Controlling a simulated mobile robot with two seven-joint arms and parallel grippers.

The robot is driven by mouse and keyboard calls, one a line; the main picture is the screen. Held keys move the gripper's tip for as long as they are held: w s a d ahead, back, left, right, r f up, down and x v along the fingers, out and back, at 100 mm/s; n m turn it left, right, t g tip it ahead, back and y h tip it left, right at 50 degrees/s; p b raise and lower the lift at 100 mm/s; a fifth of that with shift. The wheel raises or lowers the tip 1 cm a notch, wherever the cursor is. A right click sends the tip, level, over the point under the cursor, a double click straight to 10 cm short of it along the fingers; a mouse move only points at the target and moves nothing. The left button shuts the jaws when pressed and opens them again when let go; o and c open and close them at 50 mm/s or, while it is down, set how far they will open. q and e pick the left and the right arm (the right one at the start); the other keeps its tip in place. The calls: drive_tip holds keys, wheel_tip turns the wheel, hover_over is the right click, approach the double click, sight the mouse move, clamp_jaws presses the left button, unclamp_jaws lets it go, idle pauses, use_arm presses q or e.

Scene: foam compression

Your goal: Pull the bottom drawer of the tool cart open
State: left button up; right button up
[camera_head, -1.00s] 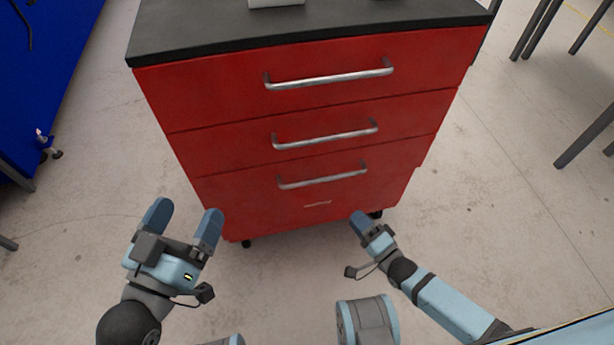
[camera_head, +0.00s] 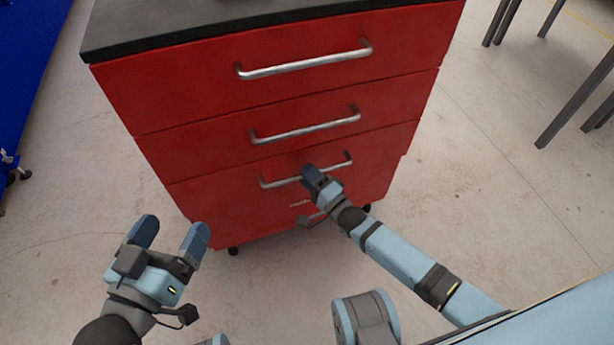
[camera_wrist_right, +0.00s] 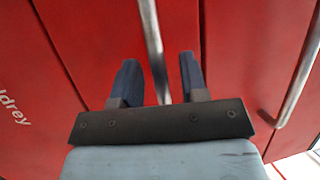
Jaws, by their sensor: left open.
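The red tool cart has a bottom drawer (camera_head: 230,205) that looks flush with the drawers above. Its silver bar handle (camera_head: 278,183) is partly hidden behind my right gripper (camera_head: 310,175) in the head view. In the right wrist view, the handle (camera_wrist_right: 152,40) runs between the two blue fingers of my right gripper (camera_wrist_right: 160,80). The fingers are apart, with a gap on each side of the bar. My left gripper (camera_head: 168,235) is open and empty, low to the left in front of the cart.
The middle drawer handle (camera_head: 305,128) and top drawer handle (camera_head: 305,62) are above; the middle one also shows at the right of the wrist view. A dark worktop (camera_head: 190,25) caps the cart. Blue furniture (camera_head: 30,70) stands left and dark table legs (camera_head: 575,95) right. Floor around is clear.

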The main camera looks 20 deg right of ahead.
drive_tip(key=shift+w+a, duration=0.2)
drive_tip(key=shift+w, duration=0.1)
clamp_jaws()
drive_tip(key=shift+s, duration=0.1)
